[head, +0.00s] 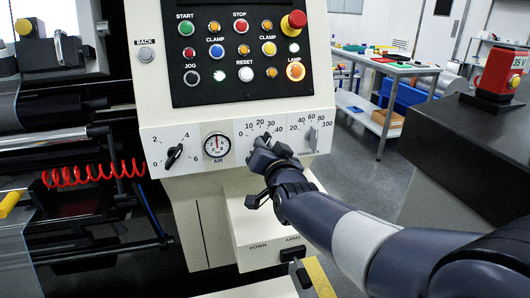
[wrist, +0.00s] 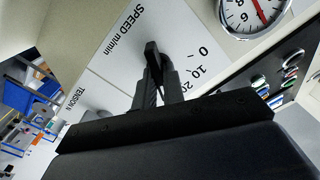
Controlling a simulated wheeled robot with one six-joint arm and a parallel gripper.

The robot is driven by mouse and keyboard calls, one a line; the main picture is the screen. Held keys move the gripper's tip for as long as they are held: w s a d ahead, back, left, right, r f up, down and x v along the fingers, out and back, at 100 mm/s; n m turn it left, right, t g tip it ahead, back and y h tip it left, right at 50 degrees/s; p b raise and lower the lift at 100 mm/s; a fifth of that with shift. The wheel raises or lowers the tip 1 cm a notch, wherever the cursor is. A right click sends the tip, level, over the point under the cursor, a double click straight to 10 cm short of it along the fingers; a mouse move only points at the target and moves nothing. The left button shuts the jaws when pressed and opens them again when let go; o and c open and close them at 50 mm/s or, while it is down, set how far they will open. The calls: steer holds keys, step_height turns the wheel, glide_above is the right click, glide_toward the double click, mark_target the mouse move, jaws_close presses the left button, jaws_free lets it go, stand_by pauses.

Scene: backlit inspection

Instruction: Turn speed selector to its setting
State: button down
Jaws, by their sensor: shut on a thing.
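The speed selector (wrist: 152,52) is a black knob on a white panel lettered SPEED m/min, with 0, 10 and 20 showing in the wrist view. My gripper (wrist: 159,78) is shut on the knob, with one finger on each side of it. In the head view my gripper (head: 257,152) reaches the panel from the lower right, just under the scale marked 0 to 40, and covers the knob. I cannot tell which mark the knob points to.
The air gauge (head: 216,144) and another black knob (head: 174,156) are to the left on the same strip. The grey tension knob (head: 313,137) is close on the right. The button panel (head: 240,75) is above. A lettered lower box (head: 268,248) stands below.

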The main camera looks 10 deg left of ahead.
stand_by(0.4)
steer(key=c, duration=1.5)
jaws_free()
steer(key=shift+s, duration=0.1)
steer(key=v, duration=1)
steer(key=shift+s+d, duration=0.2)
steer(key=shift+s, duration=0.1)
steer(key=x, duration=1.1)
steer(key=shift+s, duration=0.1)
